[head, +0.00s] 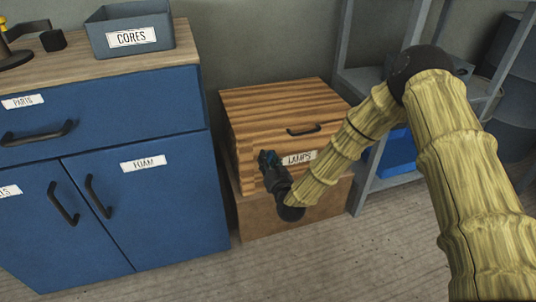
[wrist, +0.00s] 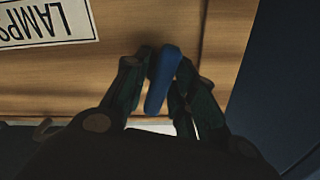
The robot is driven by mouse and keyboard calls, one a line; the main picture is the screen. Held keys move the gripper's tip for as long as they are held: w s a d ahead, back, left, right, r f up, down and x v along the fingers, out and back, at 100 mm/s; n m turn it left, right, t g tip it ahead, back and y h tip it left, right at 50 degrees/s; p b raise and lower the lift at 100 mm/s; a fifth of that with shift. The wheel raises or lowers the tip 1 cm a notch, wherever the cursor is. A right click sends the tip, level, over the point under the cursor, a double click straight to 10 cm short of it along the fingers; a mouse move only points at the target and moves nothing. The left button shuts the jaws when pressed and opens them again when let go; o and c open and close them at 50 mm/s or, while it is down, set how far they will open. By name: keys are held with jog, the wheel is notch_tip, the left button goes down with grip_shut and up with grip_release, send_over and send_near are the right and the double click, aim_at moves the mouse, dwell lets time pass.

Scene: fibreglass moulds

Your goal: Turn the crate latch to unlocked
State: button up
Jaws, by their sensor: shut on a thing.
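The crate (head: 282,95) is a striped wooden box labelled LAMPS, standing on a plain brown box. Its latch is a blue handle (wrist: 163,78) on the front face, seen in the wrist view beside the LAMPS label (wrist: 45,22). The handle lies slightly tilted in that view. My gripper (head: 268,160) is at the crate's front, left of the label in the head view. In the wrist view my gripper (wrist: 158,88) has its two fingers on either side of the blue handle, shut on it. My gripper mostly hides the latch in the head view.
A blue cabinet (head: 165,190) with black handles stands close on the left, with a grey CORES bin (head: 130,28) on top. A grey shelf rack (head: 350,90) holding a blue bin (head: 398,152) is on the right. Floor (head: 330,265) is clear in front.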

jog(key=shift+n+p, duration=1)
jog(key=shift+n, duration=0.7)
jog(key=o, duration=0.8)
jog(key=shift+s, duration=0.15)
jog(key=v, duration=1.1)
jog(key=shift+s, duration=0.35)
jog(key=shift+d, duration=0.15)
